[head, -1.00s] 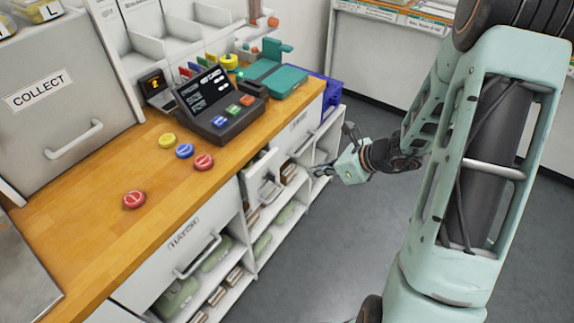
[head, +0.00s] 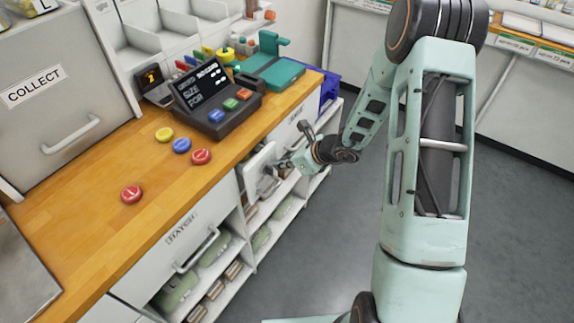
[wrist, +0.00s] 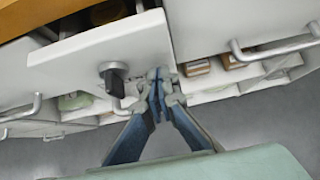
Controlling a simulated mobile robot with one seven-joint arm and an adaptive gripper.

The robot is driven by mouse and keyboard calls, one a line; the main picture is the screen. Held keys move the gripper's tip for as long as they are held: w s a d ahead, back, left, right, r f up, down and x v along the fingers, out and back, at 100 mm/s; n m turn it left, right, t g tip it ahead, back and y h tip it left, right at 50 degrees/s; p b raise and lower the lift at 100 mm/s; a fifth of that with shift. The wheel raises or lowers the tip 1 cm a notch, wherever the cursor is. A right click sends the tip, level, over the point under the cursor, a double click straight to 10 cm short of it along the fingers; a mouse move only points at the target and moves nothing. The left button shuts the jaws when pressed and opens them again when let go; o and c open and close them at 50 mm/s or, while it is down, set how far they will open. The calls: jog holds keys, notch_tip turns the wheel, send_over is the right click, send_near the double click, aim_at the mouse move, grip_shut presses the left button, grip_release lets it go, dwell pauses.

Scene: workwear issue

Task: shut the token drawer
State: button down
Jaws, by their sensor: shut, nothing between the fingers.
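A white drawer front with a small handle (head: 258,168) stands out from under the wooden counter, between the HATCH drawer and the right-hand drawer. I read no label on it, so I cannot confirm that it is the token drawer. In the wrist view its front panel (wrist: 95,52) carries a dark knob-like part on a light mount, and brown contents show behind its top edge. My gripper (head: 285,166) is shut and empty at the right side of this front. In the wrist view the fingertips (wrist: 158,80) are close to the panel's right end; I cannot tell whether they touch.
The HATCH drawer (head: 192,235) is at the left, above open shelves with green and brown items. On the counter (head: 95,240) are a dark terminal (head: 213,100), several round buttons and a teal device (head: 272,72). Grey floor at the right is clear.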

aim_at(273, 155)
jog(key=w+a, duration=0.1)
jog(key=w+a+b, duration=0.1)
jog(key=a, duration=0.1)
jog(key=shift+w+a, duration=0.3)
jog(key=shift+w, duration=0.1)
jog(key=shift+a+r, duration=0.1)
jog(key=shift+r, duration=0.05)
jog(key=shift+w, duration=0.1)
